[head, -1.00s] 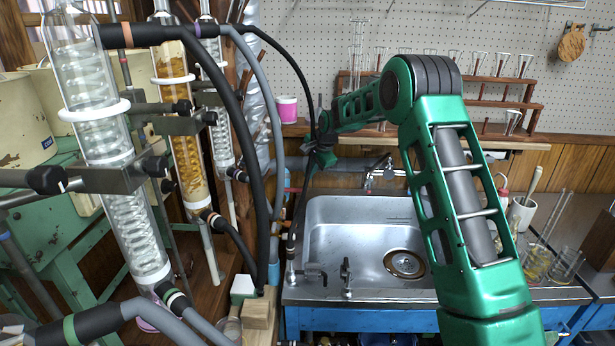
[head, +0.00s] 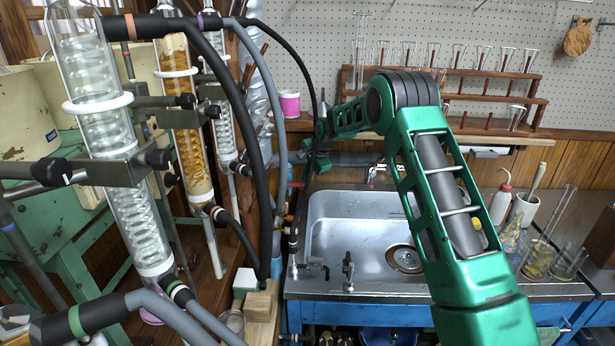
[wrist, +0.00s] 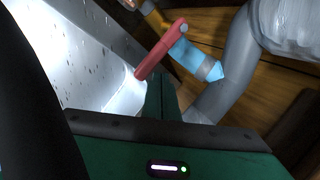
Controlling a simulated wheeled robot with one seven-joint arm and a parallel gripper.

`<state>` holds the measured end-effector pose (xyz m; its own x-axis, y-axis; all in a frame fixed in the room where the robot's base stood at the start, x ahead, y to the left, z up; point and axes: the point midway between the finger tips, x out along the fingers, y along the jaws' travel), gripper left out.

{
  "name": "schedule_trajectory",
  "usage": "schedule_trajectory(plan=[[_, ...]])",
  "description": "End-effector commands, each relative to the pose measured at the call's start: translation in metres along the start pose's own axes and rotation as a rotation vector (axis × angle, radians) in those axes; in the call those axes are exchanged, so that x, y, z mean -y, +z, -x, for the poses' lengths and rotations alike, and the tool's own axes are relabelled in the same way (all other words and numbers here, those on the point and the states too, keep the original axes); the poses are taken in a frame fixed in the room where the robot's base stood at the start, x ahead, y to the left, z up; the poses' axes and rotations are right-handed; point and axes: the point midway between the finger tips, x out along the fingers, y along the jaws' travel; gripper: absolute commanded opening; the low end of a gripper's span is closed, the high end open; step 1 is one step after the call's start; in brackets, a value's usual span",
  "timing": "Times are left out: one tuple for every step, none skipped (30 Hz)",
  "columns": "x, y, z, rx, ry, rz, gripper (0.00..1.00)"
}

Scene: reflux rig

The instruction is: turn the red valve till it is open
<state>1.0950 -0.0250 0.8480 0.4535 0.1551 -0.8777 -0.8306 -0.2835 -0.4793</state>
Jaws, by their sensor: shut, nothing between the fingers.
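The red valve (wrist: 161,50) shows in the wrist view as a straight red lever, slanting from a round pivot at upper right down to lower left. It sits at a light-blue fitting (wrist: 195,60). My gripper (wrist: 160,84) is shut and empty, its dark green fingers just below the lever's lower end. I cannot tell whether they touch it. Only a small bit of red (head: 295,184) shows there, so the lever's angle is unclear.
A steel sink (head: 345,265) lies right of the valve. Glass condensers (head: 105,130) and black hoses (head: 240,120) crowd the left. A grey hose (wrist: 235,65) runs close right of the fitting. A squeeze bottle (head: 501,204) and glassware stand right of the sink.

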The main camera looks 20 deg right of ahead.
Motion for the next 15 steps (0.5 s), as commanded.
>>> schedule_trajectory(plan=[[-0.001,0.000,-0.004,0.000,0.002,0.000,0.00],[-0.001,0.000,-0.006,0.001,0.002,0.000,0.00],[-0.001,0.000,-0.009,0.001,0.002,0.000,0.00],[-0.001,0.000,-0.011,0.001,0.002,0.001,0.00],[-0.001,0.000,-0.013,0.000,0.002,0.001,0.00],[-0.001,0.000,-0.016,0.000,0.001,0.001,0.00],[-0.001,0.000,-0.018,0.000,0.001,0.001,0.00],[-0.002,0.001,-0.015,0.000,0.001,0.001,0.00],[-0.005,0.003,-0.013,0.001,0.001,0.001,0.00],[-0.007,0.003,-0.013,0.001,0.001,0.001,0.00],[-0.008,0.004,-0.012,0.000,0.001,0.001,0.00],[-0.011,0.005,-0.010,0.000,0.002,0.001,0.00],[-0.012,0.006,-0.009,0.000,0.002,0.001,0.00],[-0.014,0.007,-0.009,0.000,0.002,0.001,0.00],[-0.016,0.009,-0.008,0.000,0.002,0.001,0.00]])
